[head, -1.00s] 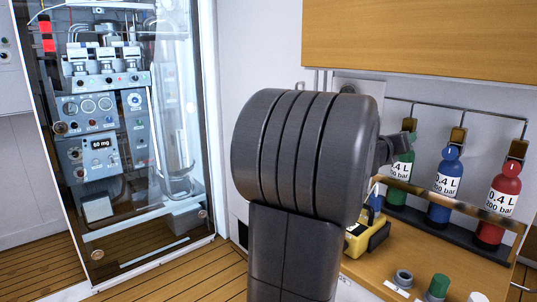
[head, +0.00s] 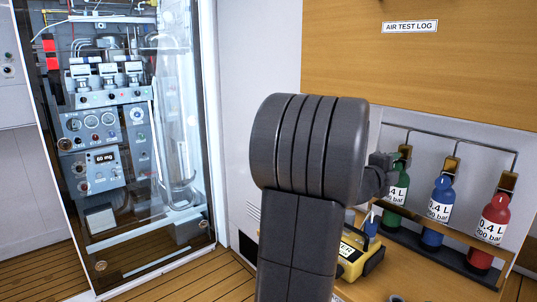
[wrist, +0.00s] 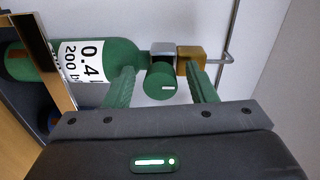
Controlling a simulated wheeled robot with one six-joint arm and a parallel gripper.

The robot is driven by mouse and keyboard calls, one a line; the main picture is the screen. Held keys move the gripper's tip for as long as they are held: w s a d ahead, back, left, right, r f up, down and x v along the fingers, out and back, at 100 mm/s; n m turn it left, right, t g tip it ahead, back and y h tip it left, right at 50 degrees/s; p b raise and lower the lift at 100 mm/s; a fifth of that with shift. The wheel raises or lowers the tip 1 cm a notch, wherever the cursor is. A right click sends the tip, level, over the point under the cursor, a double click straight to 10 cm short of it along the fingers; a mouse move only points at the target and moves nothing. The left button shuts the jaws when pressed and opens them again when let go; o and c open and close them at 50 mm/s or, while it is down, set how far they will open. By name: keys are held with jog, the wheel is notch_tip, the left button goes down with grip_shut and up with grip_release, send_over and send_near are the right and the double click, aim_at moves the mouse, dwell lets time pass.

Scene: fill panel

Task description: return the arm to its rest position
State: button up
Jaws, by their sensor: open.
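My arm's large dark links fill the middle of the head view. My gripper (head: 383,165) shows only partly behind them, near the top of the green bottle (head: 397,187). In the wrist view, its two green fingers stand apart, one on either side of the green bottle's round valve knob (wrist: 160,85). My gripper (wrist: 162,82) is open, and I cannot tell whether either finger touches the knob. The green bottle also shows in the wrist view (wrist: 120,57), lying sideways in the picture, with a white 0.4 L label.
A blue bottle (head: 441,198) and a red bottle (head: 492,232) stand right of the green one, behind a rail (head: 440,228). A yellow device (head: 357,258) sits on the bench below. A glass-fronted cabinet (head: 135,150) stands left. A wooden panel (head: 440,80) hangs above.

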jog(key=n+p, duration=0.1)
jog(key=n, duration=0.2)
jog(key=shift+n, duration=0.3)
jog(key=shift+f, duration=0.1)
